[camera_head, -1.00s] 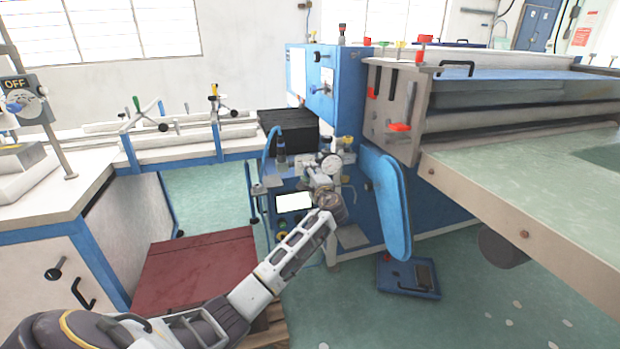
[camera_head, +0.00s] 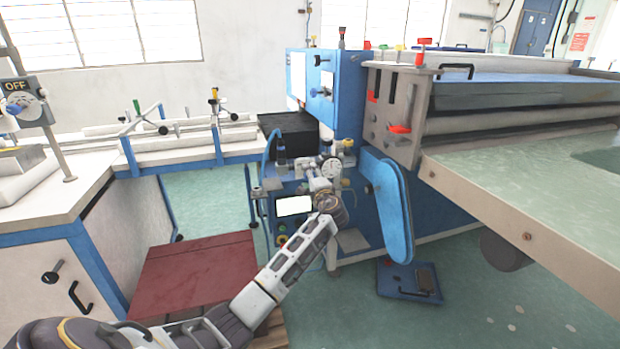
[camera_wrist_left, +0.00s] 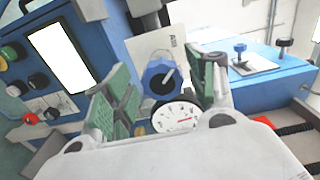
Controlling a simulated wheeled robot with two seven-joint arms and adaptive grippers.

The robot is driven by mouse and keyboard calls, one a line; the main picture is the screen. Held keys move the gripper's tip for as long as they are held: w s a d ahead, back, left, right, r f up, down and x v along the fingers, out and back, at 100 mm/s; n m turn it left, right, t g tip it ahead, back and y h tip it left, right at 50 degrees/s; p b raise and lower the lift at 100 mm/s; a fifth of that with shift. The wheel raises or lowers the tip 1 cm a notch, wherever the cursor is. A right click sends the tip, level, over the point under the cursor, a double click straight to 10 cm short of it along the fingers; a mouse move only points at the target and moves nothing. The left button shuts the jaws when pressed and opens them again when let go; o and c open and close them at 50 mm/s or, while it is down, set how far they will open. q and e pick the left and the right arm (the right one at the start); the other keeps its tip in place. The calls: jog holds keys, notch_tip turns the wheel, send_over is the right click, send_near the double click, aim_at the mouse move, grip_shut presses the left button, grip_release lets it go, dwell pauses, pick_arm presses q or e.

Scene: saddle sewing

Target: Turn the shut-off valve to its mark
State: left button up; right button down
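The fingers are open, with visible gaps on both sides of the knob. A white gauge (camera_wrist_left: 176,116) with a red needle is just below it. In the head view my left gripper (camera_head: 322,178) is at the blue machine's front, beside the gauge (camera_head: 332,168); its fingers are hard to make out. No mark is readable. My right gripper is not in view.
A control panel with a white screen (camera_wrist_left: 60,55) and buttons is close at left in the wrist view.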

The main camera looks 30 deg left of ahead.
pick_arm(q)
jog(key=shift+s+d, duration=0.1)
dwell(0.3)
jog(key=v, duration=1.1)
jog(key=shift+s+d, duration=0.25)
jog(key=shift+n, duration=0.3)
